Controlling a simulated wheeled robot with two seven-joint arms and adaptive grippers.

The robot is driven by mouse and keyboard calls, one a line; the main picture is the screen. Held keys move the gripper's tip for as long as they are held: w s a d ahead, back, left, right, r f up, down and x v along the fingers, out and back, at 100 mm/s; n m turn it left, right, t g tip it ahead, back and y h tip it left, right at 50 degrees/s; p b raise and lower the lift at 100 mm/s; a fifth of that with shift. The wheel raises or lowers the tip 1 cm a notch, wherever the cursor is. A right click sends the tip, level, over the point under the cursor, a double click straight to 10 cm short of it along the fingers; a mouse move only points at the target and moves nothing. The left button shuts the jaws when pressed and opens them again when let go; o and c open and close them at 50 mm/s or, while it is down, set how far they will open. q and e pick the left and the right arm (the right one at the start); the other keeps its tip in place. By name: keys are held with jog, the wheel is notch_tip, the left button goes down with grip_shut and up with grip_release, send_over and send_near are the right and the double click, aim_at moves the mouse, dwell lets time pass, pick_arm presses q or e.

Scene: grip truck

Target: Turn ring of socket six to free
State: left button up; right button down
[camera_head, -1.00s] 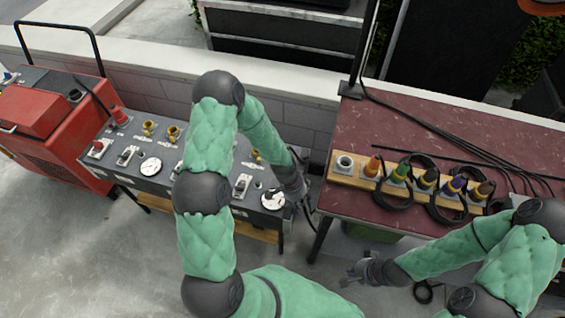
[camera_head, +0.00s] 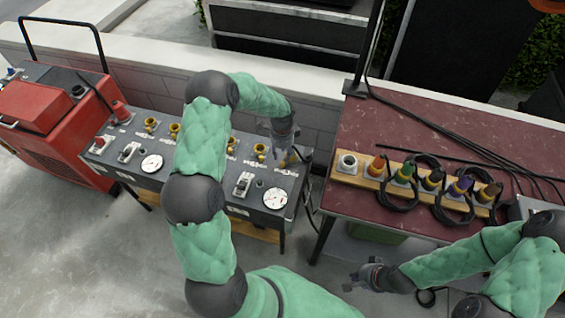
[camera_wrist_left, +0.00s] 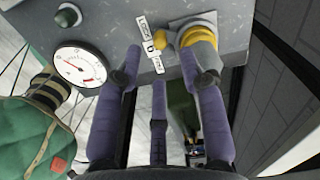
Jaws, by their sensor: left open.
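The grey socket panel (camera_head: 215,197) stands at centre left, with several yellow-ringed sockets along its back row. My left gripper (camera_head: 284,150) is over its right end, at the last socket of the row. In the left wrist view, the left gripper (camera_wrist_left: 160,65) is open. A socket with a yellow ring (camera_wrist_left: 197,36) lies just beyond the right fingertip, partly hidden by it; I cannot tell whether they touch. A LOCK–FREE label plate (camera_wrist_left: 152,45) sits left of the ring, between the fingertips. My right gripper (camera_head: 364,278) hangs low, away from the panel; its opening is unclear.
A white dial gauge (camera_head: 275,198) and a switch sit near the panel's right end. A red machine (camera_head: 50,125) stands at the left. A dark red table (camera_head: 370,130) at the right holds a wooden strip (camera_head: 345,178) of coloured connectors and black cables. A low wall runs behind the panel.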

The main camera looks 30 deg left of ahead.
aim_at(282, 162)
pick_arm(q)
notch_tip(282, 162, down, 6)
jog(key=shift+b, duration=0.75)
grip_shut()
